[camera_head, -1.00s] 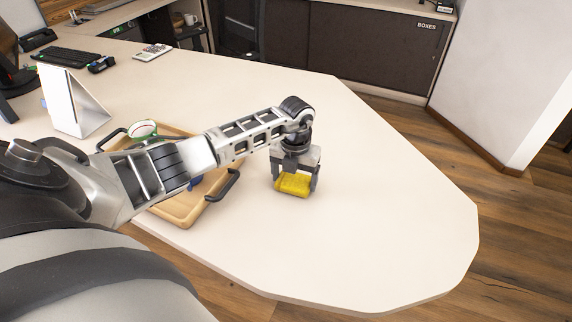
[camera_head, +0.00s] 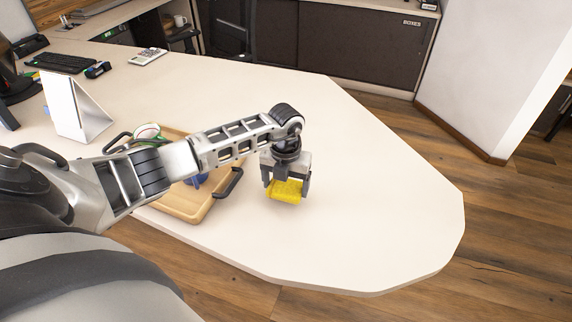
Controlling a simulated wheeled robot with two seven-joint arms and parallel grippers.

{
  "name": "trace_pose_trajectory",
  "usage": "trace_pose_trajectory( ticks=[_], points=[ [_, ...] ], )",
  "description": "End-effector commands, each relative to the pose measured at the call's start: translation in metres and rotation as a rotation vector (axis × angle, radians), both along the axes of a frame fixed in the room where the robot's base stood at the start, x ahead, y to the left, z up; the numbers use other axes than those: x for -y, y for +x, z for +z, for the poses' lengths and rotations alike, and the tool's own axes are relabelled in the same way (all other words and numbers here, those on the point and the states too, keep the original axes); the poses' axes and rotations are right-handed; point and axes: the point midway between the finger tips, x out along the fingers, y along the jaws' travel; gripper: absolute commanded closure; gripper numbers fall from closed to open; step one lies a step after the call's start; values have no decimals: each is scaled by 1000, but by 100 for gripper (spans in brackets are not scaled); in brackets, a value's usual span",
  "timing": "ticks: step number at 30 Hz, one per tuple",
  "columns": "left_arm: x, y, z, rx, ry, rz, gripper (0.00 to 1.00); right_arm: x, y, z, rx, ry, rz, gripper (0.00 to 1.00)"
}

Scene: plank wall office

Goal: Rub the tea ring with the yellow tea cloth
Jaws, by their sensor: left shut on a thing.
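My left gripper (camera_head: 286,187) is shut on the yellow tea cloth (camera_head: 287,190), which shows as a folded pad between its fingers. The gripper points down over the pale table top (camera_head: 370,190), to the right of the wooden tray. The cloth is at or just above the surface; I cannot tell if it touches. No tea ring shows on the bare table; it may be hidden under the cloth, gripper or arm. My right gripper is not in view.
A wooden tray (camera_head: 182,209) with dark handles stands left of the gripper, partly under my arm. A white folded stand (camera_head: 75,108), keyboard (camera_head: 60,61) and calculator (camera_head: 148,56) are farther left. The table is clear to the right, up to its rounded end.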

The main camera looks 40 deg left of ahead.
Motion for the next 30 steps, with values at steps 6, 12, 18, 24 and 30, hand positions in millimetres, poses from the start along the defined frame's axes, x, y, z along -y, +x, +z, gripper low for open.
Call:
trace_pose_trajectory(
  ticks=[6, 12, 18, 24, 30],
  points=[
    [1, 1, 24, 2, 0, -2, 40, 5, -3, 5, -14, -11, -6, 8],
    [2, 3, 39, 3, 0, -6, 40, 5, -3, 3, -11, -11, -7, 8],
    [4, 3, 50, 1, -1, -9, 40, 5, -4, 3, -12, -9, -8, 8],
    [4, 3, 51, 1, -1, -9, 40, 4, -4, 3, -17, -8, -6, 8],
    [4, 3, 51, 1, -1, -9, 40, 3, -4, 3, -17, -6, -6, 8]
  ],
)
